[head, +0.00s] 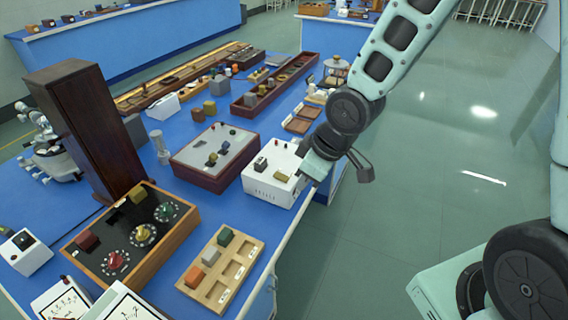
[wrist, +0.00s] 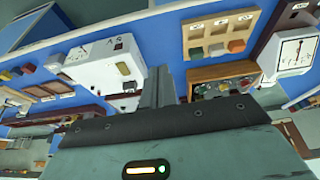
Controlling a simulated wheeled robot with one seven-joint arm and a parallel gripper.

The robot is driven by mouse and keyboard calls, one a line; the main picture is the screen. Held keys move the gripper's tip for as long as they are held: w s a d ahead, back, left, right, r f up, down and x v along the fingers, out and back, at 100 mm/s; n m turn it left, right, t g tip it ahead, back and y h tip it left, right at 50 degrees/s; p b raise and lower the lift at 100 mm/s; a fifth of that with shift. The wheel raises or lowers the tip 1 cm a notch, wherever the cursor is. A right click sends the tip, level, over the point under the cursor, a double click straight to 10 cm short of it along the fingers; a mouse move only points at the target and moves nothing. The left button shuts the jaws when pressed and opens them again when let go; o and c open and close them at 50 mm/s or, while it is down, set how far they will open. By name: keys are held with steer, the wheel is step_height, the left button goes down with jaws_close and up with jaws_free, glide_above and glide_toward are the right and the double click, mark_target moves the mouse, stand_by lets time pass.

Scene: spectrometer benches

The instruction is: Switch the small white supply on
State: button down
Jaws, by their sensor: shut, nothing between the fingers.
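A white box-shaped supply (head: 268,190) stands at the right edge of the blue bench, with a dark block (head: 261,164) and a small olive piece (head: 282,177) on its top. The supply also shows in the wrist view (wrist: 92,72), left of the fingers. The position of its switch is too small to tell. My gripper (head: 315,168) is at the supply's right side in the head view, partly hidden by my wrist. In the wrist view its fingers (wrist: 158,85) are together and empty. Whether they touch the supply cannot be told.
Left of the supply is a dark red box with a grey top (head: 215,150). In front are a wooden tray with compartments (head: 240,270) and a wooden box with dials (head: 160,245). A smaller white box (head: 30,262) stands far left. Open floor (head: 400,230) lies right of the bench.

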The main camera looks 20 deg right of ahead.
steer(key=w+d+f+t+y+p, duration=0.1)
steer(key=w+d+t+y+p, duration=0.2)
steer(key=w+d, duration=0.3)
steer(key=w+t+y, duration=0.1)
steer(key=w, duration=0.2)
steer(key=shift+d, duration=0.25)
steer(key=shift+w+f, duration=0.1)
steer(key=p, duration=0.3)
glide_above(284, 177)
steer(key=s, duration=0.1)
steer(key=f, duration=0.5)
steer(key=shift+d, duration=0.4)
steer(key=f, duration=0.1)
steer(key=f+p, duration=0.1)
steer(key=f, duration=0.1)
steer(key=shift+w+a+f, duration=0.1)
steer(key=shift+w+a, duration=0.2)
steer(key=shift+w, duration=0.1)
steer(key=shift+a+f+p, duration=0.1)
steer(key=shift+f+p, duration=0.25)
steer(key=shift+f, duration=0.55)
steer(key=shift+w, duration=0.1)
steer(key=shift+f, duration=0.15)
steer(key=shift+a, duration=0.1)
